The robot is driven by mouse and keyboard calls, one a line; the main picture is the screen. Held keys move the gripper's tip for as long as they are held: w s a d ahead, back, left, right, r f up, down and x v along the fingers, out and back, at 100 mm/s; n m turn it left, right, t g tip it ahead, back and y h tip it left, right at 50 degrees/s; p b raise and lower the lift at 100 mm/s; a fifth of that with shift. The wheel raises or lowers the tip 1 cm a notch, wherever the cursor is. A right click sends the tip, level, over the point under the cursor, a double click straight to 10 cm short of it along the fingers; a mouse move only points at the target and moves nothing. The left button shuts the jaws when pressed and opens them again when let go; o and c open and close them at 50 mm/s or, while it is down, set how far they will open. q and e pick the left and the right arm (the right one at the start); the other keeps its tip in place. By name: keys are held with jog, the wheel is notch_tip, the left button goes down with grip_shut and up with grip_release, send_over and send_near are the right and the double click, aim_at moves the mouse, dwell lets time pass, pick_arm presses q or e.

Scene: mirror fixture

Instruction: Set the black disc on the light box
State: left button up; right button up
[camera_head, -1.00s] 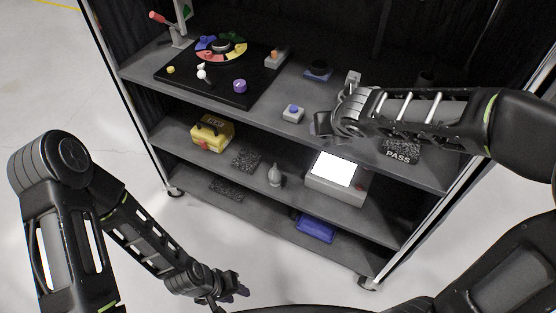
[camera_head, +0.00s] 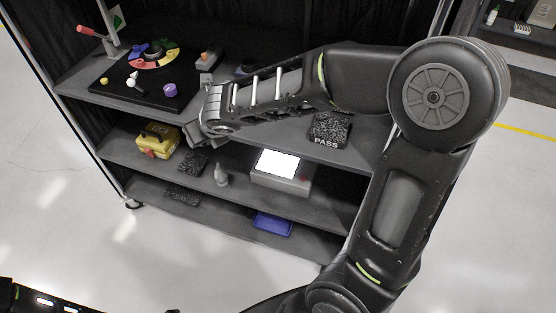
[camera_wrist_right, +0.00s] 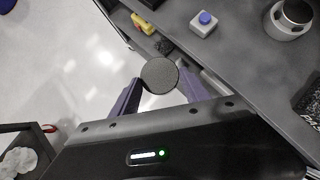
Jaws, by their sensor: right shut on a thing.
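The black disc (camera_wrist_right: 160,75) is round and dark grey, between the two fingers of my right gripper (camera_wrist_right: 156,92) in the wrist view. The gripper is shut on it and holds it out in front of the shelf edge. In the head view my right gripper (camera_head: 195,132) is at the front of the upper shelf, up and left of the light box; the disc is hard to make out there. The light box (camera_head: 261,178) stands on the middle shelf with a bright white top (camera_head: 277,163). Nothing lies on its lit top. My left gripper is out of view.
On the middle shelf are a yellow case (camera_head: 158,140), a black speckled pad (camera_head: 192,162) and a small grey bottle (camera_head: 222,176). A blue tray (camera_head: 272,223) lies on the bottom shelf. A PASS pad (camera_head: 329,128) lies on the upper shelf, which overhangs the light box.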

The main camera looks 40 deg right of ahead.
aim_at(275, 170)
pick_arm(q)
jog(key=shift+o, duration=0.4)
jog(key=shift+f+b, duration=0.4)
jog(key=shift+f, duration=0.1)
pick_arm(e)
jog(key=shift+d+f, duration=0.1)
jog(key=shift+f, duration=0.35)
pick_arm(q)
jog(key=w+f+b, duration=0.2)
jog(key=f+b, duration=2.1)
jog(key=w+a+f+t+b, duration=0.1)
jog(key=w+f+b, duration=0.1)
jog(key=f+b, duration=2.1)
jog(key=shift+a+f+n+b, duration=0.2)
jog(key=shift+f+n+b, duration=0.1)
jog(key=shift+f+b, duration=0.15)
pick_arm(e)
jog(key=d+f+m+g+h, duration=0.1)
jog(key=d+f+m+h, duration=0.1)
jog(key=f, duration=1)
jog(key=d+f+m+g+h, duration=0.1)
jog(key=d+f+m, duration=0.4)
jog(key=f, duration=0.8)
jog(key=d+f+m+g+h, duration=0.1)
jog(key=d+f+m+h, duration=0.2)
jog(key=d+f, duration=0.4)
notch_tip(275, 170, down, 6)
jog(key=shift+r+m, duration=0.2)
jog(key=shift+m, duration=0.4)
